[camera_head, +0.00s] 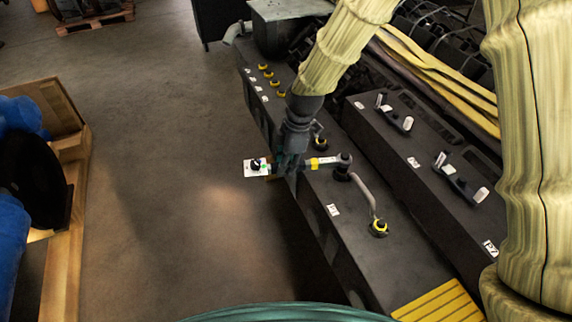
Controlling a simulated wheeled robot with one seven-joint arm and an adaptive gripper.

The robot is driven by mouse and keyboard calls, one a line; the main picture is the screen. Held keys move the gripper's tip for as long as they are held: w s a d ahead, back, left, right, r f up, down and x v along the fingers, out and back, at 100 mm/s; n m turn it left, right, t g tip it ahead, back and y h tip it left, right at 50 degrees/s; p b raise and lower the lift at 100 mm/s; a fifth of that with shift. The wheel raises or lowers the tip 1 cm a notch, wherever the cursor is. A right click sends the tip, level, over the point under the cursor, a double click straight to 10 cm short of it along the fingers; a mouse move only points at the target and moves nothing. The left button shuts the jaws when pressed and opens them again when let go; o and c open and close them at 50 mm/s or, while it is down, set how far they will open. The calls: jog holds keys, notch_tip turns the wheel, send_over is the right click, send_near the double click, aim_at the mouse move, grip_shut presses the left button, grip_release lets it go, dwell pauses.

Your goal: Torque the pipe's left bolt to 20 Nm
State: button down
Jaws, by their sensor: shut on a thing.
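My gripper (290,172) is shut on a torque wrench (328,161), around its handle. The wrench lies roughly level, with a yellow band and a pale label on its shaft. The bolt at that end is hidden under the socket, and I cannot tell whether the socket is fully seated. The pipe's other end has a yellow-ringed bolt (379,228). A white plate with a black round part (256,168) shows left of my gripper.
The dark engine block (390,262) carries several yellow-ringed fittings (270,75) and another yellow-ringed fitting (320,143) near my gripper. Yellow hoses (430,75) lie behind. A wooden crate (78,148) with blue items stands left. The floor (180,150) between is clear.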

jog(key=shift+w+a+r, duration=0.1)
jog(key=shift+w, duration=0.3)
jog(key=shift+w, duration=0.25)
jog(key=shift+w+m, duration=0.55)
jog(key=shift+m, duration=0.05)
dwell(0.5)
jog(key=shift+w+p, duration=0.3)
jog(key=shift+w, duration=0.05)
jog(key=shift+w+m, duration=0.15)
jog(key=shift+m, duration=0.15)
jog(key=shift+w+t, duration=0.3)
jog(key=shift+w+m, duration=0.1)
jog(key=shift+m, duration=0.2)
jog(key=shift+w, duration=0.35)
jog(key=shift+w+m, duration=0.15)
jog(key=shift+m, duration=0.15)
